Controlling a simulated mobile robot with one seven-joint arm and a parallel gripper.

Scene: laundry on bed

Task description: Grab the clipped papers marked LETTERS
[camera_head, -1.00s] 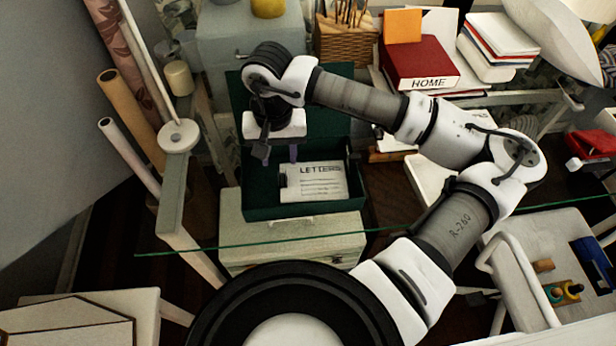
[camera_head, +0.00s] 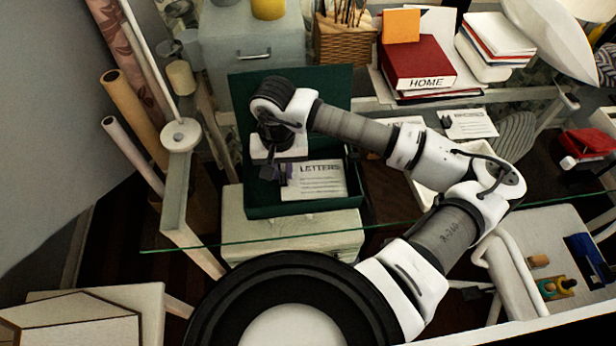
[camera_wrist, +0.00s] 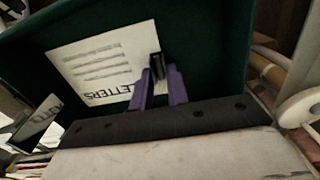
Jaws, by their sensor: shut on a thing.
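The white papers marked LETTERS (camera_head: 318,183) are in an open dark green box (camera_head: 300,210). In the wrist view, the papers (camera_wrist: 98,68) appear upside down against the green interior, with a black clip (camera_wrist: 155,66) at their edge. My gripper (camera_head: 283,176) is at the papers' left edge in the head view. In the wrist view, its purple fingers (camera_wrist: 163,80) are shut on the black clip. The fingers and clip are small and partly hidden in the head view. I cannot tell whether the papers are lifted off the box floor.
The green box rests on a pale case (camera_head: 290,233), with its lid raised behind my gripper. A glass edge (camera_head: 400,228) runs in front. A red HOME book (camera_head: 418,62), a pencil basket (camera_head: 343,40) and a grey cabinet (camera_head: 250,50) stand behind.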

